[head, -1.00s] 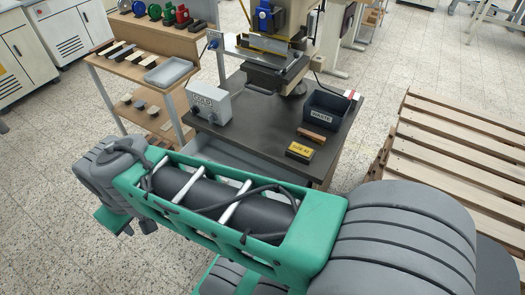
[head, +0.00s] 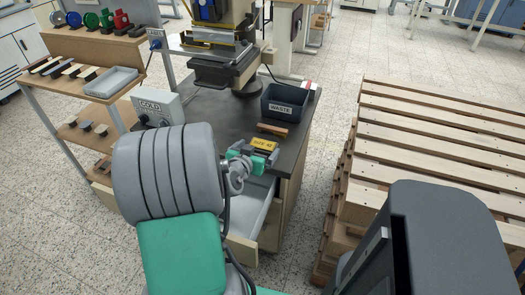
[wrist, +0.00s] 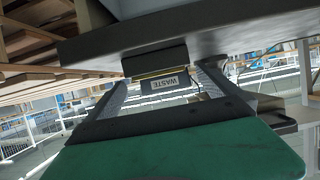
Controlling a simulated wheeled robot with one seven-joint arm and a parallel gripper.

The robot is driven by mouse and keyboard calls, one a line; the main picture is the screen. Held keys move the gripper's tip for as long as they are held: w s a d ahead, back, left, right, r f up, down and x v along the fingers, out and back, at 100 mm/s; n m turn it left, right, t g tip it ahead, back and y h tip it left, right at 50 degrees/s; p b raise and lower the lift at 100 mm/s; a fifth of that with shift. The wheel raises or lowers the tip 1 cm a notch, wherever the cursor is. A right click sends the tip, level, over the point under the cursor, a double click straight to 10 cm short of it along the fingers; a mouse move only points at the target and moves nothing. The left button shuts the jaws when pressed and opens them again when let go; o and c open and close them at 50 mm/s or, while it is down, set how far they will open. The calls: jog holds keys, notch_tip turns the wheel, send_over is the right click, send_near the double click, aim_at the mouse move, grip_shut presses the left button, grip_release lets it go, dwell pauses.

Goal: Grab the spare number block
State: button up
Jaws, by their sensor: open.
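The number block (head: 263,144), dark with a yellow label, lies near the front edge of the dark tabletop. My gripper (head: 256,154) is open at its near side. In the wrist view, which is upside down, the block (wrist: 155,57) shows edge-on between the far ends of the two fingers of my gripper (wrist: 166,76). I see no clear contact. The label text is too small to read surely.
A brown wooden piece (head: 272,130) lies just behind the block. The WASTE bin (head: 284,103) stands behind that. The COLD control box (head: 158,107) is left, and the press (head: 225,65) behind. An open drawer (head: 249,213) juts out below. A pallet stack (head: 430,140) is right.

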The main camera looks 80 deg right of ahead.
aim_at(264, 141)
jog(key=x, duration=0.8)
jog(key=shift+s+r, duration=0.1)
jog(key=shift+a, duration=0.1)
jog(key=shift+c, duration=0.2)
jog(key=c, duration=1.7)
jog(key=shift+r, duration=0.25)
jog(key=shift+c, duration=0.3)
